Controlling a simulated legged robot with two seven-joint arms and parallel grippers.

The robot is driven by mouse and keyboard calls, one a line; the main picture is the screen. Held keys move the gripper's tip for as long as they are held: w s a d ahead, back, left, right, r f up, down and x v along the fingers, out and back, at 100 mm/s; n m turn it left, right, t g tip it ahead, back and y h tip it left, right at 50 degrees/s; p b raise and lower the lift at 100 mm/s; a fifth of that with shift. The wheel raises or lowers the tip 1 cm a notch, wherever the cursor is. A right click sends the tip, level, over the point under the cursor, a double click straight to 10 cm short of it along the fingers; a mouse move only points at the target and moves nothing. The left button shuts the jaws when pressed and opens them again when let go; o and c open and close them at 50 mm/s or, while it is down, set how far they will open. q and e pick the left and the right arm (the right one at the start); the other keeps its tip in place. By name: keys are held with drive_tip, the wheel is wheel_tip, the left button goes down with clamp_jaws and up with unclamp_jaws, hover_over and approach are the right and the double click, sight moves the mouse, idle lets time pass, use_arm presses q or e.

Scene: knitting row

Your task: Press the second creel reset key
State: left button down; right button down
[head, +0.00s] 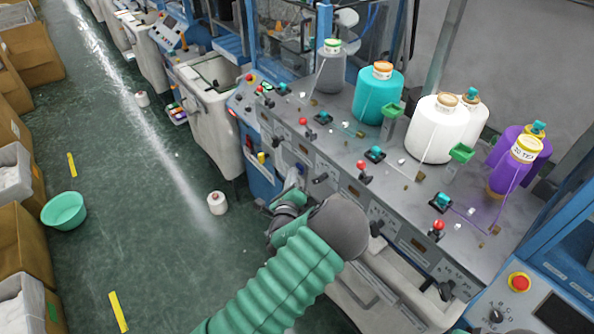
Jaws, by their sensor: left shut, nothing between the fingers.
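A row of teal reset keys on dark bases lies along the grey creel table (400,185). From the far end they are a first key (283,89), a second key (323,118), a third key (375,153) and a nearest key (441,202). Which end the count starts from is not shown. My left arm comes in from the bottom in a green ribbed sleeve. My left gripper (291,192) is shut and empty beside the table's front face, apart from the keys. Its fingertips are small and partly hidden. My right gripper is out of view.
Red-knobbed levers (362,166) stand near the keys. Yarn cones, including a white cone (437,130), stand behind them. A red stop button (519,282) is at lower right. A fallen cone (217,203) and a green basin (64,211) are on the floor.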

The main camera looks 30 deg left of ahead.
use_arm(q)
drive_tip(key=shift+w+d+r, duration=0.15)
drive_tip(key=shift+w, duration=0.05)
drive_tip(key=shift+s, duration=0.2)
idle(0.3)
drive_tip(key=s+a, duration=0.2)
drive_tip(key=s, duration=0.3)
drive_tip(key=shift+s+a, duration=0.3)
drive_tip(key=shift+s, duration=0.05)
idle(0.4)
